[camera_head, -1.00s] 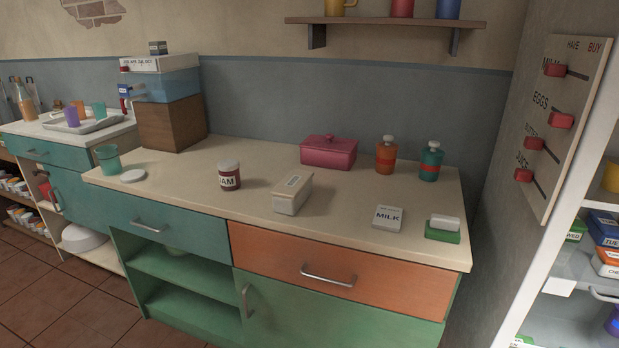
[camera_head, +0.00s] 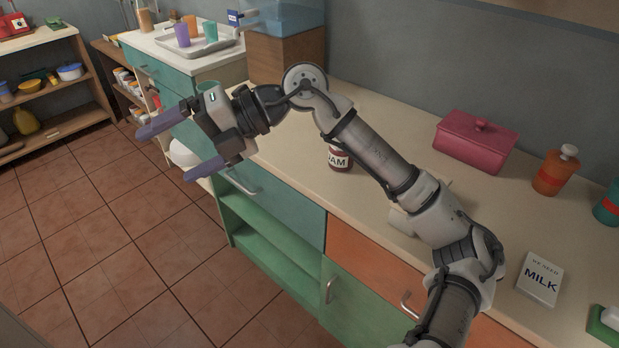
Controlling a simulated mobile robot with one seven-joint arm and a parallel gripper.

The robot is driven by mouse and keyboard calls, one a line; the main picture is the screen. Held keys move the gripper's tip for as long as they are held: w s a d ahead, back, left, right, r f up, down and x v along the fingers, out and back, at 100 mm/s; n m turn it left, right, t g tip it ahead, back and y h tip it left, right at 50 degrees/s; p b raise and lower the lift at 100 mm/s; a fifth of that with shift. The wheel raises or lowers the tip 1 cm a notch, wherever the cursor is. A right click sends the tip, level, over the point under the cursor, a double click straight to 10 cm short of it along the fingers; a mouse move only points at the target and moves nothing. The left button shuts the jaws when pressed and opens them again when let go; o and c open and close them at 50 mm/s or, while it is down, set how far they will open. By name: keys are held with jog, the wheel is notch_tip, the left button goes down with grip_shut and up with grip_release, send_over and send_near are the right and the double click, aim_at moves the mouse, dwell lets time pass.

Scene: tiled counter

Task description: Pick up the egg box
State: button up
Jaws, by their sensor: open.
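My gripper (camera_head: 163,156) is open and empty, held over the floor in front of the counter at the left, with its two fingers spread apart. No box with a readable egg label shows. A cream box (camera_head: 402,221) on the counter is mostly hidden behind my arm, so I cannot tell whether it is the egg box. My gripper is well to the left of it.
My arm crosses above the counter (camera_head: 290,140). A tray (camera_head: 190,46) with cups is at the back left. Tiled floor (camera_head: 90,240) is clear.

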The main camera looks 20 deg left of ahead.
jog(key=w+d+f+m+t+h+p, duration=0.1)
jog(key=w+d+f+m+t+h, duration=0.3)
jog(key=w+d, duration=0.65)
jog(key=w+d+f+m+t+h+p, duration=0.1)
jog(key=w+d+f+m+t+h, duration=0.3)
jog(key=w+d, duration=0.7)
jog(key=w+d+r+m+t+h, duration=0.1)
jog(key=w+d+m, duration=0.15)
jog(key=d, duration=0.45)
jog(key=w+d+m+h, duration=0.2)
jog(key=d+m, duration=0.1)
jog(key=d, duration=0.4)
notch_tip(320, 180, down, 7)
jog(key=shift+p, duration=1.2)
jog(key=shift+w+f+p, duration=0.1)
jog(key=shift+f+p, duration=1.1)
jog(key=shift+f, duration=1.95)
jog(key=c, duration=1.4)
